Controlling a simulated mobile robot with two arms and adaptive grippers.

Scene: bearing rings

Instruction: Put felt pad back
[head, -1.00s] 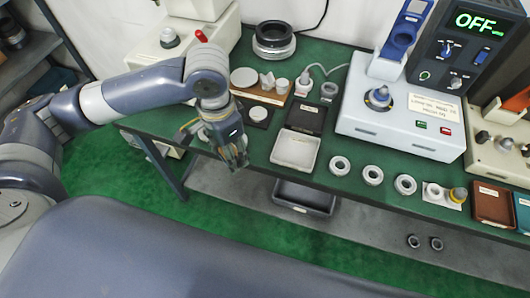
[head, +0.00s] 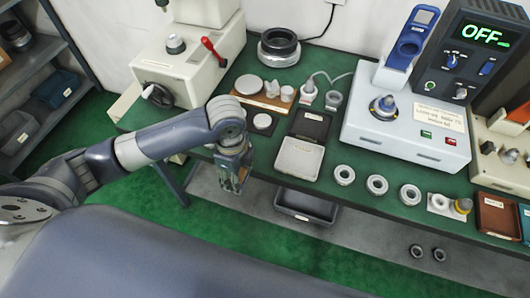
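Two pale discs could be the felt pad, and I cannot tell which is. One pale disc (head: 262,121) lies on a dark patch of the green bench, just left of the black tray. A larger pale disc (head: 248,84) sits on the left end of a wooden holder (head: 262,101), beside small white pieces. My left gripper (head: 234,184) points down at the bench's front edge, below and left of the smaller disc and apart from both discs. Its fingers are small and dark, so their opening is unclear; no held object shows. My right gripper is out of view.
A black tray (head: 310,125) and a whitish tray (head: 299,158) stand right of my gripper. Several bearing rings (head: 344,175) line the bench front. A white machine with a red lever (head: 212,50) stands behind my arm, and a white heater unit (head: 405,130) stands to the right.

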